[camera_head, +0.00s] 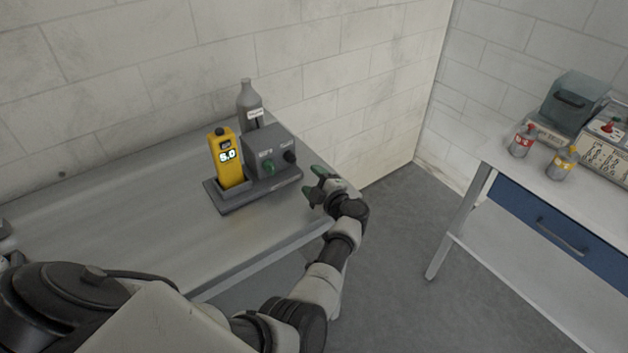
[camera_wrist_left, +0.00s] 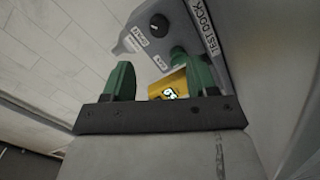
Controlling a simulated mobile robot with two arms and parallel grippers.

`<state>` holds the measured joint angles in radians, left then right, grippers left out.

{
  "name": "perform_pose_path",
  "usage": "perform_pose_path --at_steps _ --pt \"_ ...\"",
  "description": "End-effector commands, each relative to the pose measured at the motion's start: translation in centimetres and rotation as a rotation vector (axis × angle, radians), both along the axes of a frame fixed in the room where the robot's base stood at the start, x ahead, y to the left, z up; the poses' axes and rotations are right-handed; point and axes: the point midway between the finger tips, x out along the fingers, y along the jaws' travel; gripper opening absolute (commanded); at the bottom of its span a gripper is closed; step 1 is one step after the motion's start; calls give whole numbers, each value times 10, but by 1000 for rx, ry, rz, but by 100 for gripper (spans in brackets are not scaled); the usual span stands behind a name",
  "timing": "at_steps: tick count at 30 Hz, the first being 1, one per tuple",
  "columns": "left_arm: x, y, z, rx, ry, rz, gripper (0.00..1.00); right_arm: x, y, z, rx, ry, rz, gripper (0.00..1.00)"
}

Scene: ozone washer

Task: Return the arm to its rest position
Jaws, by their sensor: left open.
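My left gripper (camera_head: 313,182) is open at the right end of the grey table, just right of the grey test dock (camera_head: 262,190). Its two green fingers (camera_wrist_left: 155,68) stand apart in the left wrist view, with nothing seen held between them. The dock's front panel (camera_wrist_left: 160,30) shows beyond the fingers, with a black knob and a green knob. The yellow meter (camera_head: 226,160) stands upright in the dock and reads 5.0; part of it (camera_wrist_left: 168,87) shows behind the fingers in the wrist view. My right gripper is not in view.
A grey bottle (camera_head: 249,100) stands behind the dock, near the wall. The table (camera_head: 130,215) is largely clear to the left. Across a floor gap, a white bench (camera_head: 530,178) with a blue drawer (camera_head: 540,223) holds two small bottles and equipment.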

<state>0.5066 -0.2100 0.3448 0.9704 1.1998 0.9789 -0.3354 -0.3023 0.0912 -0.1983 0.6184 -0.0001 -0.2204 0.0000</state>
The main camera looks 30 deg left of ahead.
Motion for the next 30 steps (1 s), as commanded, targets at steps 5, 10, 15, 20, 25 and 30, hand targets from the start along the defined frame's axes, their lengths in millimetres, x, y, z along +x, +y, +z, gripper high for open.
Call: perform_pose_path --at_steps 5,10,15,20,25,30 --pt "0 0 0 0 0 0 58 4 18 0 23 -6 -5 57" --pt "0 1 1 17 -4 -27 58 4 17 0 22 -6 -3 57" --pt "3 1 18 152 -21 -261 58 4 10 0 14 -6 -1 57" --pt "-6 -32 34 343 50 -647 58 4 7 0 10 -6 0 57" --pt "-41 -87 27 489 254 -1048 58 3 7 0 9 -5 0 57" --pt "-108 -134 2 563 567 -1385 58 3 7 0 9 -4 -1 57"
